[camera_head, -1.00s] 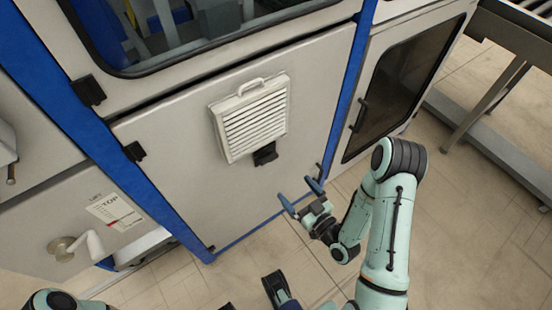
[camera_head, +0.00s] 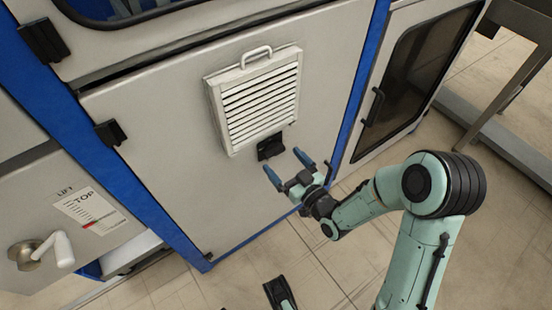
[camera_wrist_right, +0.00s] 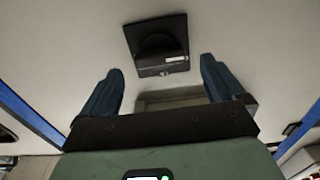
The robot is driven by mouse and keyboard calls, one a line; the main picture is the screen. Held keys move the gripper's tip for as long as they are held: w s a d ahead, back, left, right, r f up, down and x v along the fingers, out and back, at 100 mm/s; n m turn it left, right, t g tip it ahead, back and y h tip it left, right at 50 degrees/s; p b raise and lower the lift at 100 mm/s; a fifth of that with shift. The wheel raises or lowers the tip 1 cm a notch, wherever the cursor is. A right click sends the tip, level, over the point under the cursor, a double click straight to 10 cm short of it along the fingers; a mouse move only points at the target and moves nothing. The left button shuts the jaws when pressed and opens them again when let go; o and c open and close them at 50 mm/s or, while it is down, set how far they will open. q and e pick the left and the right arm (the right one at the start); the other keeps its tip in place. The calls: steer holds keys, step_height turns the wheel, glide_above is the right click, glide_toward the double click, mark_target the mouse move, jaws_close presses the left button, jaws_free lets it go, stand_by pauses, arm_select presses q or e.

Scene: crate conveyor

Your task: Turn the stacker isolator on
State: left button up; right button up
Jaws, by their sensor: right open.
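A black square device (camera_head: 270,146) with a rounded knob is on the grey cabinet door, just below a white louvred vent. It shows in the right wrist view (camera_wrist_right: 157,45) with a small white label, ahead of the fingers and roughly centred between them. I cannot read the label or tell the knob's setting. My right gripper (camera_head: 288,169) is open and empty, its two blue fingers pointing at the door just below the device, apparently apart from it. In the right wrist view the fingers (camera_wrist_right: 162,82) stand wide apart.
The white vent (camera_head: 257,98) with a handle stands out from the door above the device. A silver lever (camera_head: 45,250) sits by a LIFT label at left. A dark-windowed door (camera_head: 415,75) is at right. Tiled floor (camera_head: 300,260) is open in front.

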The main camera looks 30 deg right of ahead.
mark_target(277, 154)
arm_select(q)
steer(key=shift+s+f, duration=0.2)
steer(key=shift+s, duration=0.25)
arm_select(e)
steer(key=shift+w+a+r, duration=0.1)
steer(key=shift+w, duration=1.75)
steer(key=c, duration=1.1)
steer(key=shift+o, duration=0.3)
